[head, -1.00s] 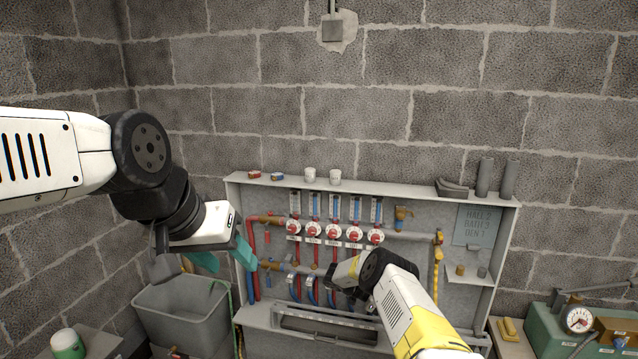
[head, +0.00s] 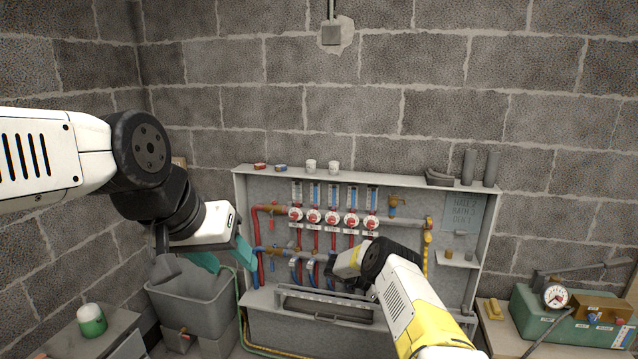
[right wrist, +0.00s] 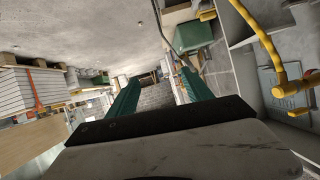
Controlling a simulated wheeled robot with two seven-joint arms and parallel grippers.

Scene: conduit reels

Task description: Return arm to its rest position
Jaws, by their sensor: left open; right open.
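My left gripper (head: 228,259), with teal fingers, hangs at the left in the head view. It is open and empty, in front of the left end of the manifold cabinet. My right arm (head: 410,310), white and yellow, reaches in from the bottom in front of the cabinet's lower middle; its gripper is hidden in the head view. In the right wrist view my right gripper (right wrist: 158,92) shows two green fingers spread apart with nothing between them. The manifold cabinet (head: 470,260) holds red and blue pipes with several red-and-white valves (head: 332,218).
A grey tank (head: 190,305) stands left of the cabinet. A bench at lower left holds a green-and-white container (head: 91,320). At right a green pump box with a gauge (head: 556,296) sits on a bench. Cups (head: 311,166) and grey pipe pieces (head: 470,167) stand on the cabinet top.

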